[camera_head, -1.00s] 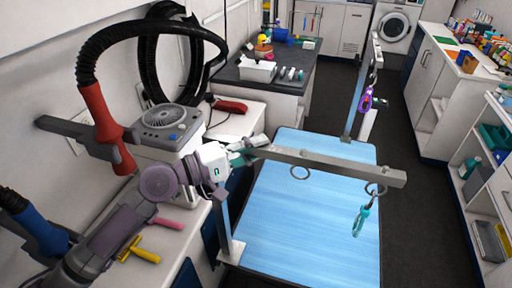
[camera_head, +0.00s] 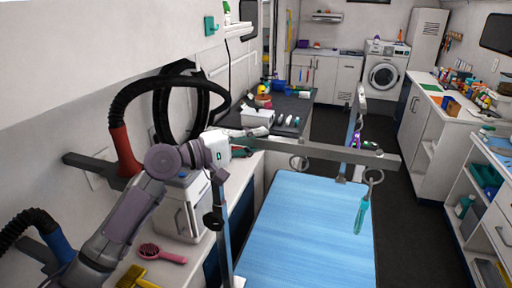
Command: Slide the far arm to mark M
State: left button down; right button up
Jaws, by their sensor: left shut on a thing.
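My left gripper (camera_head: 244,144) is shut at the near bar's left end; the exact grip is partly hidden. I cannot make out a mark M. My right gripper is out of view.
A white box-shaped unit (camera_head: 182,208) and a pink brush (camera_head: 162,254) are on the left counter. Black hoses (camera_head: 165,88) loop above it. The dark floor (camera_head: 410,225) right of the table is clear.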

pick_arm(q)
jog(key=shift+r, duration=0.4)
jog(key=shift+a, duration=0.1)
jog(key=c, duration=1.2)
grip_release()
jog(key=shift+o, duration=1.3)
jog(key=shift+f, duration=0.2)
jog(key=shift+s+a, duration=0.15)
jog(key=shift+a, duration=0.15)
jog(key=v, duration=1.1)
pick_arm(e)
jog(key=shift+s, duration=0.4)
pick_arm(q)
jog(key=shift+s+a, duration=0.1)
jog(key=shift+s, duration=0.05)
